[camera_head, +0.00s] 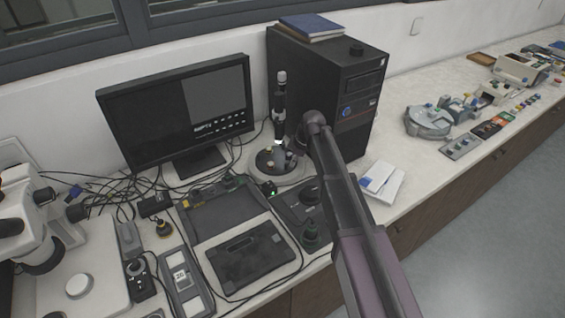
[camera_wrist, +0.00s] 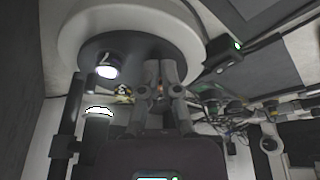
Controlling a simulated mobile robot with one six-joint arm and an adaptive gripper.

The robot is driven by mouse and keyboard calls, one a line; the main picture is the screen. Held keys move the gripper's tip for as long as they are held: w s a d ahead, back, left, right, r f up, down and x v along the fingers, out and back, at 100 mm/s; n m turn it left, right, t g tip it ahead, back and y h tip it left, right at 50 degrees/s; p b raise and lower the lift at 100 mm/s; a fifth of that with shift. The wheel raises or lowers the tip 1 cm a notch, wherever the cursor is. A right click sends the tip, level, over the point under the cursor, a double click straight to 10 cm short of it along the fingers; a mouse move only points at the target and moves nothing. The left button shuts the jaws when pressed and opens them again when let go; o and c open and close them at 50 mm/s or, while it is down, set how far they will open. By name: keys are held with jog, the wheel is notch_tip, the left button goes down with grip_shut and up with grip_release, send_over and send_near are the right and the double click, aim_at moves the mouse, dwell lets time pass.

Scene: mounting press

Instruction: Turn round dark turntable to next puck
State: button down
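The round dark turntable (camera_head: 264,163) sits on a pale round base below an upright digital microscope (camera_head: 281,95). In the wrist view the turntable (camera_wrist: 118,46) fills the upper middle. One puck (camera_wrist: 104,67) on it is brightly lit, near the microscope's glowing end (camera_wrist: 98,112). A small yellowish puck-like thing (camera_wrist: 124,95) shows beside my fingers. My gripper (camera_wrist: 160,66) is at the turntable's edge, its fingers close together. Whether they touch the turntable or hold anything is unclear. In the head view my arm hides part of the turntable's right side.
A monitor (camera_head: 180,110) stands to the left and a black computer tower (camera_head: 335,85) behind, close to my arm. Cables and a dark tablet-like device (camera_head: 243,257) crowd the bench in front.

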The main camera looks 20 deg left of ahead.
aim_at(277, 169)
jog(key=shift+s+d+r, duration=0.2)
jog(key=shift+s+r, duration=0.15)
jog(key=shift+r, duration=0.15)
jog(key=s+a+n+t+h, duration=0.1)
jog(key=n, duration=0.1)
jog(key=s+a+n+t+h, duration=0.1)
jog(key=s+a+n+h, duration=0.1)
jog(key=s+a+f+n+h, duration=0.1)
jog(key=s, duration=0.1)
jog(key=shift+s+a+n+t+h, duration=0.1)
jog(key=shift+a+n+t+h, duration=0.25)
jog(key=shift+n+t+h, duration=0.05)
jog(key=s+a+r+n+t+h, duration=0.3)
jog(key=s+a+r+n+t, duration=0.1)
jog(key=s+a+n, duration=0.1)
jog(key=shift+s+r+n+t+b, duration=0.15)
jog(key=shift+r+n+t+b, duration=0.2)
jog(key=shift+n, duration=0.25)
jog(key=shift+d+f, duration=0.1)
jog(key=shift+f, duration=0.05)
